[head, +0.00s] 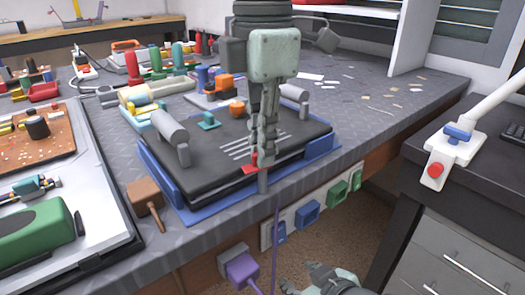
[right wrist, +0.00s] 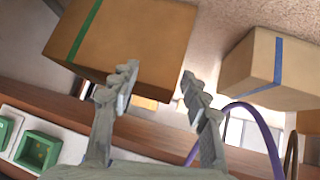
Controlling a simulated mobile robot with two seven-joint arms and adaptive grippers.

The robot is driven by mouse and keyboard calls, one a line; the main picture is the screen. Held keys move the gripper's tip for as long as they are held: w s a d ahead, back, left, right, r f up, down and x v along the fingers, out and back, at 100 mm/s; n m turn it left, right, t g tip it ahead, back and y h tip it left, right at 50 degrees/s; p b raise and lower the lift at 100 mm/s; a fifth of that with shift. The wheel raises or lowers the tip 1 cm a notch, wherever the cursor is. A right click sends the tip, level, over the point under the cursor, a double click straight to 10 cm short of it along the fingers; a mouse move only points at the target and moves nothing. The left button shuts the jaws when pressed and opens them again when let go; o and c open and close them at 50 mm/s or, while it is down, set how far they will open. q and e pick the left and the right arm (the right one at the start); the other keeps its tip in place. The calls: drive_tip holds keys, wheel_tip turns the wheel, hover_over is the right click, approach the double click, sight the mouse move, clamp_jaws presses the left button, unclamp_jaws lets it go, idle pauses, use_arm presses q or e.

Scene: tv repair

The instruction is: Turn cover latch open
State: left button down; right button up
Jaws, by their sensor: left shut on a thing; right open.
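A black slotted cover (head: 225,145) lies flat on a device in a blue cradle (head: 160,172) at the bench's front edge. A small red latch (head: 250,167) sits at the cover's front edge. My left gripper (head: 261,158) points down there, shut on the red latch; its fingers hide part of it. I cannot tell how far the latch is turned. My right gripper (head: 335,280) is low at the bottom of the head view, off the bench. The right wrist view shows its fingers (right wrist: 160,84) apart and empty.
A wooden mallet (head: 146,198) lies left of the cradle, near an open grey case (head: 105,205). Coloured tools crowd the bench behind. A purple plug (head: 240,268) hangs at the bench front. Cardboard boxes (right wrist: 125,40) show beyond my right gripper. The bench's right side has only small scraps.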

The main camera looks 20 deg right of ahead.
use_arm(q)
drive_tip(key=shift+n+b, duration=0.4)
drive_tip(key=shift+n, duration=1)
use_arm(e)
drive_tip(key=w+a+r+t+y, duration=0.1)
drive_tip(key=w+a+r+t, duration=0.2)
drive_tip(key=a+r, duration=0.1)
drive_tip(key=shift+w+a+r+n+y, duration=0.2)
drive_tip(key=shift+r+n+y, duration=0.1)
drive_tip(key=shift+y, duration=0.1)
use_arm(q)
drive_tip(key=c, duration=1.6)
unclamp_jaws()
drive_tip(key=shift+c, duration=0.2)
use_arm(e)
drive_tip(key=shift+f, duration=0.1)
use_arm(q)
drive_tip(key=shift+r, duration=0.1)
wheel_tip(320, 180, up, 12)
use_arm(e)
drive_tip(key=shift+s, duration=0.1)
